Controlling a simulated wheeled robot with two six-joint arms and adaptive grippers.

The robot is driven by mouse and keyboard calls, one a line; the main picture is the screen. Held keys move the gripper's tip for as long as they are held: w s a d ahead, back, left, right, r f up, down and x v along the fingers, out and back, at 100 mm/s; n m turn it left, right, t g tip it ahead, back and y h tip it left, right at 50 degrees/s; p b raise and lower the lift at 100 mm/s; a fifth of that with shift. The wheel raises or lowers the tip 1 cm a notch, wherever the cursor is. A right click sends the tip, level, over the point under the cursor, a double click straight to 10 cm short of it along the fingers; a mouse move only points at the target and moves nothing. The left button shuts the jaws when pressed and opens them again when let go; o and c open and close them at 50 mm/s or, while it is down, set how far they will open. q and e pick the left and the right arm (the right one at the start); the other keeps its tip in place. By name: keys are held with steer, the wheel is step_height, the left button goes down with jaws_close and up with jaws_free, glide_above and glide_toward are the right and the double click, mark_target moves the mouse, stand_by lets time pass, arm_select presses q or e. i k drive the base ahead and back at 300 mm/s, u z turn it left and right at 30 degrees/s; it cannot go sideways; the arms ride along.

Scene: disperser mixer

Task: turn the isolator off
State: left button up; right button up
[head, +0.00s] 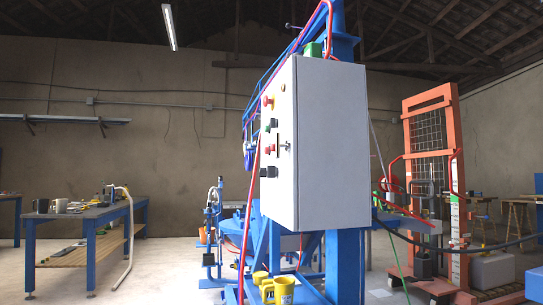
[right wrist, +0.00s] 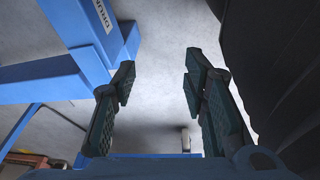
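A grey control box (head: 330,145) is mounted on a blue machine column in the middle of the head view. Its narrow left face carries the controls, seen at a steep angle. My left gripper is in neither view.
A blue workbench (head: 90,213) with mugs stands at the left. An orange frame (head: 434,165) stands at the right. Blue beams (right wrist: 60,85) lie close left of my right gripper. Floor at left centre is clear.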

mark_target(263, 171)
steer(key=u, duration=0.3)
steer(key=i, duration=1.75)
steer(key=z, duration=0.9)
